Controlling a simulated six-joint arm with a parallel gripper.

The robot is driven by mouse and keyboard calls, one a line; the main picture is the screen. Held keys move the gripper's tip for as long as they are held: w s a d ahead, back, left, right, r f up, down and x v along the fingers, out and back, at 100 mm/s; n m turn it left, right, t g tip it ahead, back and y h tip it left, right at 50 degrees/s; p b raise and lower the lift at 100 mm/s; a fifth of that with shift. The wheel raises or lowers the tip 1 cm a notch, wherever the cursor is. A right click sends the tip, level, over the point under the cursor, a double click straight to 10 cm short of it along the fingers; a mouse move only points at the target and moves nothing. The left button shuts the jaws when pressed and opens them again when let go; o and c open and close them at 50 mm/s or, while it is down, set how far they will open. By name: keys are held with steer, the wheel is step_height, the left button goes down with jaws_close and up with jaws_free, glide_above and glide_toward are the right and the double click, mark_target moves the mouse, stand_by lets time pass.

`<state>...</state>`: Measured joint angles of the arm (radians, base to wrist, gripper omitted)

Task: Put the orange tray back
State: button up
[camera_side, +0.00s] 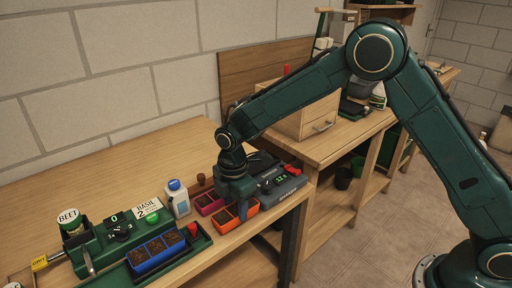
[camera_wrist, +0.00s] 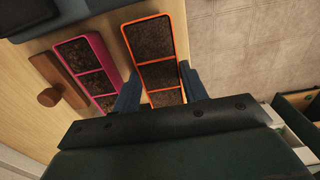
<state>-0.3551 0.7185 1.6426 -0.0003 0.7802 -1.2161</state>
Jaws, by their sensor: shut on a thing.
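The orange tray (camera_side: 224,222) has soil-filled cells and is near the table's front edge, right of the pink tray (camera_side: 205,206). My gripper (camera_side: 240,205) reaches down over the orange tray and is shut on it. In the wrist view, the orange tray (camera_wrist: 157,62) lies between my two fingers (camera_wrist: 160,82), one at each long side. The pink tray (camera_wrist: 97,71) lies apart to its left there. My gripper hides part of the orange tray in the side view. I cannot tell whether its underside touches the table.
A dark grey device (camera_side: 280,183) stands close right of my gripper. A white bottle with a blue cap (camera_side: 177,198) stands left of the pink tray. A blue tray (camera_side: 156,253) sits at the green machine (camera_side: 103,246) on the left. The table's back left is clear.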

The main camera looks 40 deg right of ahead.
steer(key=shift+f, duration=0.55)
steer(key=o, duration=1.2)
steer(key=shift+r, duration=0.15)
step_height(320, 180, up, 14)
steer(key=shift+f, duration=0.25)
